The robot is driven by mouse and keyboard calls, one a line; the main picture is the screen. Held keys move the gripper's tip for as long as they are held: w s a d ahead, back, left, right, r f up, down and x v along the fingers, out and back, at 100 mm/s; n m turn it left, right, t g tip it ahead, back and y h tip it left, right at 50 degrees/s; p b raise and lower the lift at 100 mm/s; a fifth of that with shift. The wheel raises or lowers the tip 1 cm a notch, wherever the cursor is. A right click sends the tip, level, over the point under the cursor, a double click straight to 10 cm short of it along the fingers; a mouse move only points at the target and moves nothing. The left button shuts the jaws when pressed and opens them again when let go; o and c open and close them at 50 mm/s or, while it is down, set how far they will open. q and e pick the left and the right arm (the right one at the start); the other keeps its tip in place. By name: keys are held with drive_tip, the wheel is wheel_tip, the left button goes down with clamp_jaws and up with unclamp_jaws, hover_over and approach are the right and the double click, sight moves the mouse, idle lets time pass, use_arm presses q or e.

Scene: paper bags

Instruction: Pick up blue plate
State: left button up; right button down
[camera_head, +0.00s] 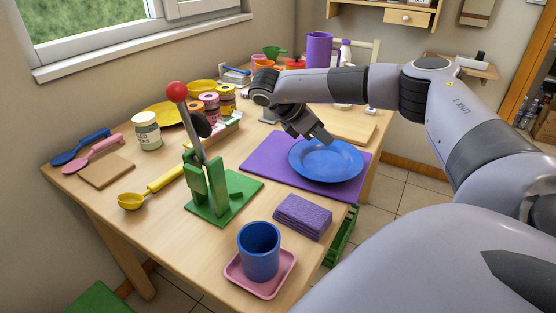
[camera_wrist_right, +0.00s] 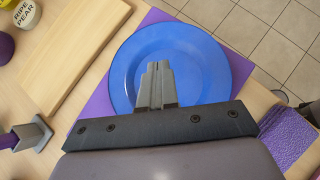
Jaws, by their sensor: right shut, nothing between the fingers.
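The blue plate (camera_head: 338,165) lies flat on a purple mat (camera_head: 262,166) near the right edge of the table. My right gripper (camera_head: 322,138) is over the plate's back rim in the head view, with its fingers shut together and empty. In the wrist view the plate (camera_wrist_right: 205,60) fills the middle, and the shut fingers (camera_wrist_right: 157,66) appear in front of its centre. Whether the fingertips touch the plate I cannot tell. My left gripper does not show.
A wooden board (camera_head: 348,124) lies behind the plate. A folded purple cloth (camera_head: 302,216) and a blue cup (camera_head: 259,252) on a pink tray (camera_head: 234,272) are in front. A green stand with a red-knobbed lever (camera_head: 213,185) stands left of the mat.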

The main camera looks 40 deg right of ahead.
hover_over(279, 172)
drive_tip(key=shift+w+a, duration=0.2)
drive_tip(key=shift+a, duration=0.2)
wheel_tip(279, 172, down, 5)
drive_tip(key=shift+a+f+b, duration=0.1)
drive_tip(key=shift+a+b, duration=0.05)
drive_tip(key=shift+b, duration=0.4)
drive_tip(key=shift+s+d, duration=0.2)
drive_tip(key=shift+d, duration=0.25)
